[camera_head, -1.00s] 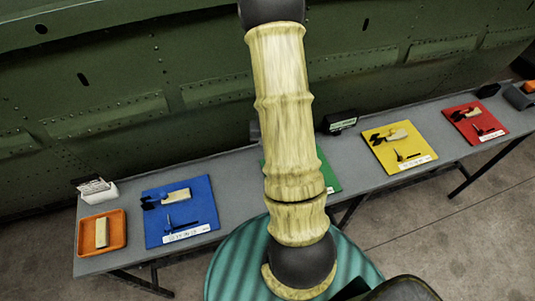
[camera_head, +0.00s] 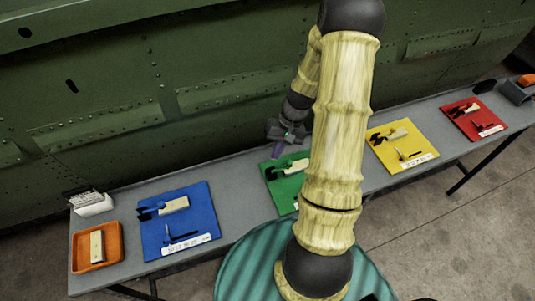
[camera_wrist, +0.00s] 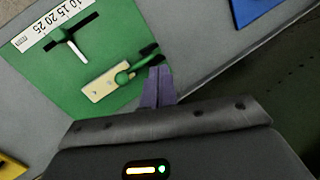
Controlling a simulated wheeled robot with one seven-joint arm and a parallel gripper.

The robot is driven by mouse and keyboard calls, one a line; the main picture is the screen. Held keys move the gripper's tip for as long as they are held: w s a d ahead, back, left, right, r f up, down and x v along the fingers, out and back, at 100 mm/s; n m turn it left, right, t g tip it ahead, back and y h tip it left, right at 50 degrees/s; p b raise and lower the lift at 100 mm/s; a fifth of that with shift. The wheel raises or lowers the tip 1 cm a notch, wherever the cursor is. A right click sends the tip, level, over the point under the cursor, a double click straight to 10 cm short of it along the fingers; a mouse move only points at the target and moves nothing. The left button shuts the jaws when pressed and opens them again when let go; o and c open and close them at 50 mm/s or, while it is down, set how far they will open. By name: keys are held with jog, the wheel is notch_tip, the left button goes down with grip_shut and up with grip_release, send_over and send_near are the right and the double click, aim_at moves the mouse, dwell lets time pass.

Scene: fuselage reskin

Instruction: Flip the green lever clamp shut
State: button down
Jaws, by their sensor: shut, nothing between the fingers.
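The green board (camera_head: 280,197) lies on the table near its middle, partly hidden by my arm. On it is the green lever clamp, with a cream block (camera_wrist: 103,88), a green rounded part (camera_wrist: 122,77) and black prongs (camera_wrist: 147,50) in the wrist view. I cannot tell the lever's exact position. My gripper (camera_wrist: 160,70) is shut and empty, with its purple fingers together just beside the black prongs. I cannot tell whether they touch. In the head view my gripper (camera_head: 277,150) is above the back edge of the green board.
A blue board (camera_head: 180,240), a yellow board (camera_head: 418,158) and a red board (camera_head: 478,126) carry similar clamps. An orange tray (camera_head: 117,245) sits at the left end. The grey table (camera_head: 235,185) runs along the green fuselage wall (camera_head: 110,90).

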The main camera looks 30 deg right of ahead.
jog(key=shift+a+f, duration=0.3)
jog(key=shift+a, duration=0.25)
jog(key=shift+w+r+p, duration=0.15)
jog(key=shift+r+p, duration=0.25)
jog(key=shift+r, duration=0.2)
jog(key=w+d+r, duration=0.1)
jog(key=d+r, duration=0.5)
jog(key=d, duration=0.3)
jog(key=shift+r+b, duration=0.25)
jog(key=shift+b, duration=0.2)
jog(key=shift+w, duration=0.1)
